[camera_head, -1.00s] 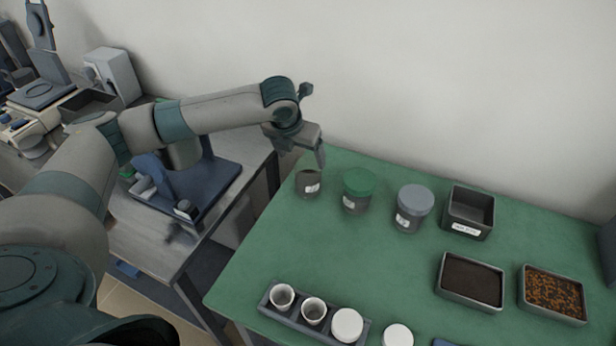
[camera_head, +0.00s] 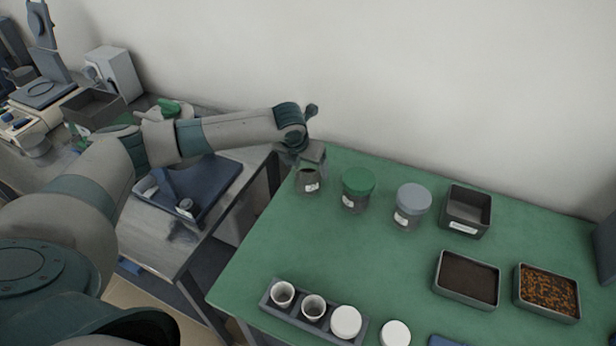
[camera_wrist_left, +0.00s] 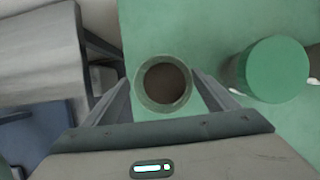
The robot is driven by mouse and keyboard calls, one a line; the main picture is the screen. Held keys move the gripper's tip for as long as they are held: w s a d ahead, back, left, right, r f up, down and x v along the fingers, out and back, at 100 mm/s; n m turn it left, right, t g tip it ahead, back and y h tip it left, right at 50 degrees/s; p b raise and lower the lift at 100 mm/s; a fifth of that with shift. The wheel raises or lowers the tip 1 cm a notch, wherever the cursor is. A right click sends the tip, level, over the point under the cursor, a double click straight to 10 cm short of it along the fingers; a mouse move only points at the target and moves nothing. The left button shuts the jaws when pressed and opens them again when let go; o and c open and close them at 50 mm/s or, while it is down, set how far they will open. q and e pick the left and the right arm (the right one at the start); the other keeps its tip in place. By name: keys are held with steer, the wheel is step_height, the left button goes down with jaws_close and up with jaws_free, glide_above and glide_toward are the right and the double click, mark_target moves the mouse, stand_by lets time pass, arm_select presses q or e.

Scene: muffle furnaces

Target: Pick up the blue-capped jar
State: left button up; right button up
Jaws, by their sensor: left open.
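A jar with a grey-blue cap (camera_head: 413,198) stands upright on the green table, the rightmost of three jars in the head view. A green-capped jar (camera_head: 357,183) stands to its left and also shows in the left wrist view (camera_wrist_left: 273,70). An uncapped jar with dark contents (camera_head: 308,181) stands at the left end of the row. My left gripper (camera_head: 311,168) is at this uncapped jar, apart from the grey-blue-capped one. In the left wrist view its open fingers lie on either side of the uncapped jar's rim (camera_wrist_left: 141,84); contact cannot be told.
A rack with small cups (camera_head: 297,305) stands at the front edge. An empty grey bin (camera_head: 466,211) and trays of dark (camera_head: 468,279) and orange-brown material (camera_head: 547,291) are at the right. The table's middle is clear. A wall stands behind.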

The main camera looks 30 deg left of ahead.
arm_select(q)
steer(key=x, duration=0.1)
steer(key=p+x, duration=0.1)
steer(key=x, duration=0.1)
steer(key=shift+s+d+f, duration=0.1)
steer(key=shift+d, duration=0.25)
steer(key=shift+w+f, duration=0.25)
steer(key=shift+f, duration=0.3)
steer(key=shift+c, duration=0.6)
steer(key=c, duration=1.2)
steer(key=shift+o, duration=0.2)
steer(key=shift+r, duration=0.1)
steer(key=shift+a+r, duration=0.1)
steer(key=shift+r, duration=0.45)
step_height(320, 180, up, 9)
steer(key=b, duration=0.2)
